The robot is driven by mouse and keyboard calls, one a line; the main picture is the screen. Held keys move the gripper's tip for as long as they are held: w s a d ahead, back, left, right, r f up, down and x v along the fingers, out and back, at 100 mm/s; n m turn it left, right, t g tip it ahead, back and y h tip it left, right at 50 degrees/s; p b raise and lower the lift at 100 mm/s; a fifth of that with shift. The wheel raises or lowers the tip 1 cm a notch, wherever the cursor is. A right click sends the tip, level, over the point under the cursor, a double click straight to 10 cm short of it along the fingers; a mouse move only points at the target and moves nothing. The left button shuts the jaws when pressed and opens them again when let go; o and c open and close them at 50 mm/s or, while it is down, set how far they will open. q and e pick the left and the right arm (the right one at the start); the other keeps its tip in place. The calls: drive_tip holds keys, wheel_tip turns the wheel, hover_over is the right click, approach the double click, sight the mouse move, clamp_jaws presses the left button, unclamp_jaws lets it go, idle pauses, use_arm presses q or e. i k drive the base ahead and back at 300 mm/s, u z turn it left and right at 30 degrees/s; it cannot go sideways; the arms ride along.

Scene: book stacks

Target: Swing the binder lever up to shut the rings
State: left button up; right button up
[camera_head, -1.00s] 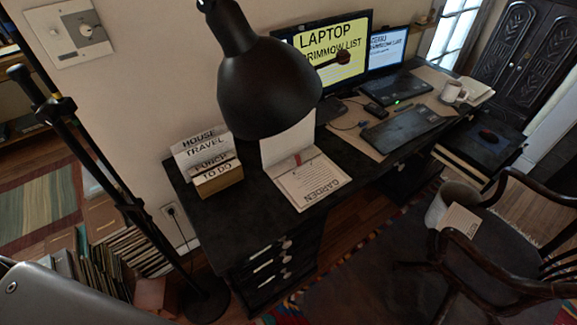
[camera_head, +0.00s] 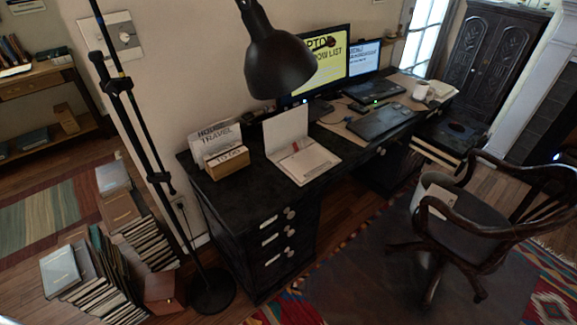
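An open white binder or folder (camera_head: 312,161) lies on the left end of the black desk. Its cover stands up at the back and a printed page lies flat in front. A small reddish mark shows near the fold. It may be the task's binder. Its rings and lever are too small to make out. Neither of my grippers is in view.
A black floor lamp (camera_head: 278,62) hangs over the desk (camera_head: 229,188), its base (camera_head: 212,291) on the floor in front at left. A card box (camera_head: 228,162) sits left of the binder. A wooden chair (camera_head: 470,215) stands at right. Several books (camera_head: 150,243) stand on the floor at left.

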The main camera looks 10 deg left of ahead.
sight(295, 144)
drive_tip(key=u, duration=0.05)
drive_tip(key=k, duration=0.4)
drive_tip(key=z, duration=0.9)
drive_tip(key=i, duration=1.85)
drive_tip(key=u, duration=0.7)
